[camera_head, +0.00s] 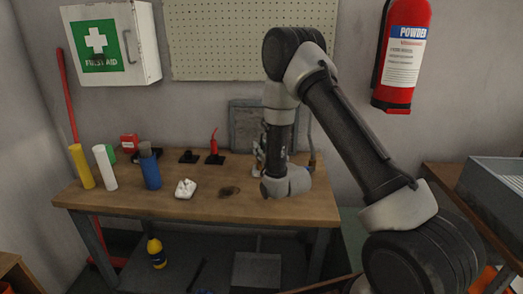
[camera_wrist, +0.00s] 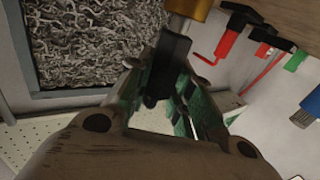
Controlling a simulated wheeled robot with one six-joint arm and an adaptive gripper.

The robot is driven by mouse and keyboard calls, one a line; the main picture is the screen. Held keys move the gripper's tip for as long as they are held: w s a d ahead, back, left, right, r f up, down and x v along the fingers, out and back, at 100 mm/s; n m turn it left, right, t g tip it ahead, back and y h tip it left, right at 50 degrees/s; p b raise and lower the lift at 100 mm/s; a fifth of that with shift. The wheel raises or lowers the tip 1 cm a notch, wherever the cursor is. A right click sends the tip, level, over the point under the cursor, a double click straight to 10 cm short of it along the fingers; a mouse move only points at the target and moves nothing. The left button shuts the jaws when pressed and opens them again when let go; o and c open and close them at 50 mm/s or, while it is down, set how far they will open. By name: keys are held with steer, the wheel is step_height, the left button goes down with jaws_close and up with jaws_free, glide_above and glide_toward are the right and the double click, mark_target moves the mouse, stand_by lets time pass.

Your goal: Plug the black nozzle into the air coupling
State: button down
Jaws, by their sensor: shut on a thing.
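My gripper (camera_wrist: 165,90) is shut on the black nozzle (camera_wrist: 168,66) in the wrist view, with its green-tinted fingers on either side. A brass-coloured fitting, which looks like the air coupling (camera_wrist: 190,8), is at the top edge. The nozzle's upper end meets or overlaps it in the picture; I cannot tell whether the two are joined. In the head view my gripper (camera_head: 259,158) is above the back right of the workbench, in front of a grey panel. The nozzle is too small to make out there.
The wooden workbench (camera_head: 210,207) bears a red nozzle on a black base (camera_head: 214,158), a blue bottle (camera_head: 150,170), white (camera_head: 105,168) and yellow (camera_head: 81,167) cylinders, and a white lumpy object (camera_head: 185,188). A grey-framed panel (camera_head: 245,118) stands behind. The bench's front middle is clear.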

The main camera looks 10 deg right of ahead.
steer(key=shift+f, duration=0.5)
steer(key=c, duration=1.2)
jaws_free()
steer(key=v, duration=1.2)
step_height(320, 180, up, 6)
steer(key=w+d+g+h, duration=0.1)
steer(key=w+d+g, duration=0.1)
steer(key=w+g, duration=0.1)
steer(key=s+d+r+m+g+h, duration=0.1)
steer(key=s+d+r+g+h, duration=0.1)
steer(key=s+d+r+g, duration=0.55)
steer(key=s+r, duration=0.2)
steer(key=s, duration=0.6)
steer(key=s+d+r+m+g, duration=0.1)
steer(key=s+r, duration=0.2)
steer(key=s, duration=0.7)
steer(key=s+d+r+g, duration=0.2)
steer(key=s+r, duration=0.1)
steer(key=s, duration=0.7)
steer(key=shift+r+h, duration=0.15)
steer(key=shift+h, duration=0.25)
